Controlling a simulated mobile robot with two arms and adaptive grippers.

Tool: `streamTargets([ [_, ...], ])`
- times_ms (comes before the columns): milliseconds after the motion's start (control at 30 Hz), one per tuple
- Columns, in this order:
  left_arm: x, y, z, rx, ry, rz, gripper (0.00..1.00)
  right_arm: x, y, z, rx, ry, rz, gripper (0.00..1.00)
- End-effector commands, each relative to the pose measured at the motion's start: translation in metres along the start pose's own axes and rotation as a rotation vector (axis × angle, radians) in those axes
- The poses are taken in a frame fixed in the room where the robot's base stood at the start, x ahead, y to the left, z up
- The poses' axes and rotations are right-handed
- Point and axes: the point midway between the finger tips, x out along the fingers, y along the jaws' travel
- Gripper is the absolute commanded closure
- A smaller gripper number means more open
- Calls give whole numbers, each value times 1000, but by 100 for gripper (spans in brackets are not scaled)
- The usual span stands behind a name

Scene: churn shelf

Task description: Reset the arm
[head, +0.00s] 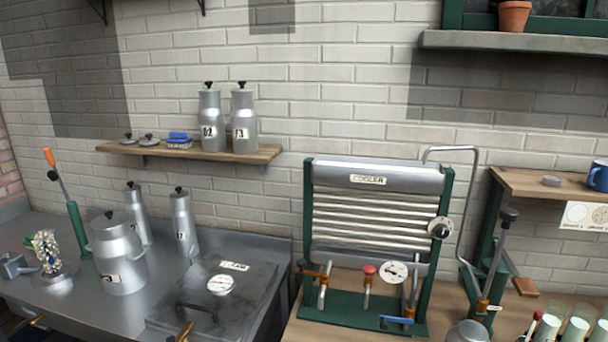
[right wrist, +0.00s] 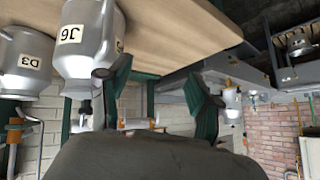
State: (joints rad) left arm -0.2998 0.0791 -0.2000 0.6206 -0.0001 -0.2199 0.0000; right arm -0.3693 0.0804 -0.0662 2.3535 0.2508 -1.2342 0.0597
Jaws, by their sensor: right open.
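My right gripper (right wrist: 158,88) shows in the right wrist view, its two dark fingers spread apart with nothing between them. That view is upside down. A metal can labelled J6 (right wrist: 85,45) is beside the left finger in the picture; I cannot tell whether they touch. A second can labelled D3 (right wrist: 22,62) is at the left edge. A wooden surface (right wrist: 190,30) is behind the fingers. Neither gripper shows in the head view, and my left gripper is in no view.
In the head view, a green-framed cooler (head: 380,178) stands on the right worktop. Two cans stand on a wall shelf (head: 190,153). A large can (head: 120,262) and a dark lid (head: 215,300) are on the left metal counter (head: 70,308).

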Motion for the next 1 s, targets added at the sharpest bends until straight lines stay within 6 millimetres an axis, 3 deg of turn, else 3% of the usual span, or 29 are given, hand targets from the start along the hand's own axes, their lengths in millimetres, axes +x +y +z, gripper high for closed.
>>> streamTargets([
  [33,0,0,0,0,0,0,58,-6,4,21,-25,-66,31,36],
  [100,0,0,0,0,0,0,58,-14,10,46,-55,-145,71,36],
  [400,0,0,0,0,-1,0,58,-62,31,126,-147,-437,211,36],
  [767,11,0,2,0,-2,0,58,29,54,186,-145,-480,208,36],
  [867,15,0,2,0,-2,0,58,58,62,212,-145,-495,205,36],
  [1000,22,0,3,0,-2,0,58,104,77,268,-145,-524,202,36],
])
